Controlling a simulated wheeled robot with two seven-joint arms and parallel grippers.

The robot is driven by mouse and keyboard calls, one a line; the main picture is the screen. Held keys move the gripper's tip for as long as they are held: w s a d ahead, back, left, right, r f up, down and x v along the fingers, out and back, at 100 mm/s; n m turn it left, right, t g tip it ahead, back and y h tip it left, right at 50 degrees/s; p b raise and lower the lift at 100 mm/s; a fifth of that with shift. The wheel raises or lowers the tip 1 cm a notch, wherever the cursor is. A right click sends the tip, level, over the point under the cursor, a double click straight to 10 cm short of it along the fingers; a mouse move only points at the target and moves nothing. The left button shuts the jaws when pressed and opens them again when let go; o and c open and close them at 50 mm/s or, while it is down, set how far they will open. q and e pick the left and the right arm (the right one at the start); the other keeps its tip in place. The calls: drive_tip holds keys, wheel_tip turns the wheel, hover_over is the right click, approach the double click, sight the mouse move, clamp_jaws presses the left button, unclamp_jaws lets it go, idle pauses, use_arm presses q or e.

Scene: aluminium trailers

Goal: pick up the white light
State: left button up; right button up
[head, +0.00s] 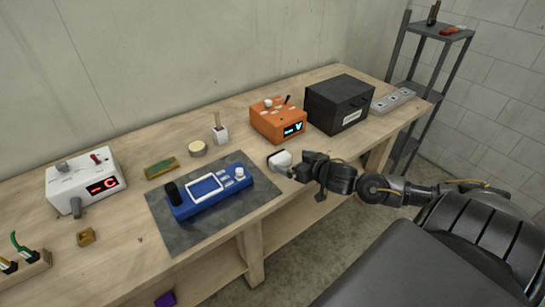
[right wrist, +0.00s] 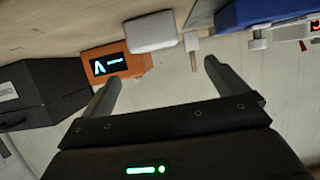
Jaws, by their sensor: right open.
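The white light (head: 280,159), a small rounded white block, sits on the wooden workbench near its front edge, just right of the grey mat. My right gripper (head: 292,172) reaches in from the right, with its tips close to the light and partly in front of it. In the right wrist view the white light (right wrist: 151,32) lies beyond the two open fingertips (right wrist: 162,74), with nothing between the fingers. I cannot tell whether a finger touches it. My left gripper is not in view.
Behind the light stand an orange box (head: 278,121) with a display and a black box (head: 338,104). A blue device (head: 208,194) lies on the grey mat (head: 180,236) to the left. A power strip (head: 392,101) is at the far right of the bench (head: 120,255).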

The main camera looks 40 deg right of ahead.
sight(281, 156)
drive_tip(key=shift+w+d, duration=0.15)
drive_tip(key=shift+d, duration=0.05)
drive_tip(key=shift+w+d+f, duration=0.1)
drive_tip(key=shift+w+f, duration=0.05)
drive_tip(key=shift+w, duration=0.15)
drive_tip(key=x, duration=0.2)
drive_tip(key=shift+w+d+f+p, duration=0.1)
drive_tip(key=shift+w+f+p, duration=0.1)
drive_tip(key=shift+w+p, duration=0.15)
drive_tip(key=shift+w+f, duration=0.3)
drive_tip(key=shift+w, duration=0.2)
drive_tip(key=p+x, duration=0.1)
drive_tip(key=x, duration=0.4)
drive_tip(key=shift+f+p, duration=0.2)
drive_tip(key=shift+p, duration=0.15)
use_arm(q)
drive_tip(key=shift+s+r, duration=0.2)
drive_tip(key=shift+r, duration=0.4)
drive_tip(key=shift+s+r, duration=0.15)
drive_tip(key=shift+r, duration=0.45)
use_arm(e)
drive_tip(key=shift+s, duration=0.1)
